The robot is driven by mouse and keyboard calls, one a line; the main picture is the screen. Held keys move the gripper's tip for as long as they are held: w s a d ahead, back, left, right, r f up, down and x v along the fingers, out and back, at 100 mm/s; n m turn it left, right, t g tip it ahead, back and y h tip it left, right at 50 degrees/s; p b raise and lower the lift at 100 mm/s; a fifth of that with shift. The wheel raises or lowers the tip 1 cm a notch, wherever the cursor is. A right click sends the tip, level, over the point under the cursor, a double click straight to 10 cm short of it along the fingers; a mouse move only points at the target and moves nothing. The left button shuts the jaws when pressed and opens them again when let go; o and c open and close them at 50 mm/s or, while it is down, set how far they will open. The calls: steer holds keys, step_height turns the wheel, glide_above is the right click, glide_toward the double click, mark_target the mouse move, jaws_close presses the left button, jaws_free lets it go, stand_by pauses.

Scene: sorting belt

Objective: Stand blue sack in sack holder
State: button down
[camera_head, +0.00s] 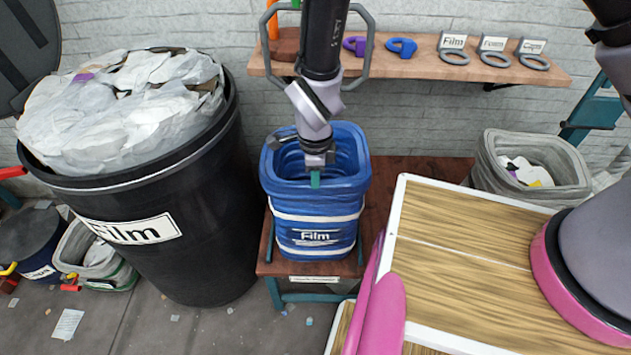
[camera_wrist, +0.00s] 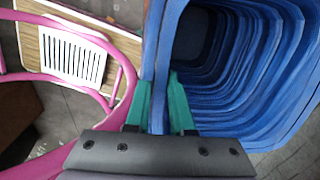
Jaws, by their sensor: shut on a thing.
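The blue sack (camera_head: 318,220), labelled "Film", is upright with its mouth open and looks empty. It stands on or just above a brown-topped stand with teal legs (camera_head: 345,285); I cannot tell whether its base touches. This stand may be the sack holder; its front label is too small to read. The sack's underside is hidden.
A large black "Film" bin (camera_head: 160,235) full of white film stands close on the left. A wood-topped table (camera_head: 480,240) is on the right, with a grey sack (camera_head: 500,150) behind it. A wall shelf (camera_head: 420,68) with tags runs above.

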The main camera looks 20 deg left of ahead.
steer(key=shift+f, duration=0.1)
steer(key=c, duration=0.8)
jaws_free()
step_height(320, 180, up, 12)
steer(key=w+d+r+n+y, duration=0.1)
steer(key=w+d+r, duration=0.45)
steer(key=r, duration=0.25)
steer(key=w+d+r+n+t+y, duration=0.1)
steer(key=w+d+r+n+y, duration=0.1)
steer(key=w+d+r, duration=0.45)
steer(key=w+d+r+n+y, duration=0.1)
steer(key=w+d+r, duration=0.2)
steer(key=d+r, duration=0.45)
steer(key=s+d+r+n+t, duration=0.2)
steer(key=d+r, duration=0.2)
steer(key=d, duration=0.3)
steer(key=s+d+r+n+t+h, duration=0.1)
steer(key=s+d+r+n+t, duration=0.1)
steer(key=d+r, duration=0.3)
steer(key=s+d+r+n+t+h, duration=0.1)
steer(key=d+r, duration=0.4)
steer(key=d, duration=0.5)
steer(key=shift+s+r+n+t, duration=0.1)
steer(key=shift+s+n+t, duration=0.4)
steer(key=shift+s+n, duration=0.25)
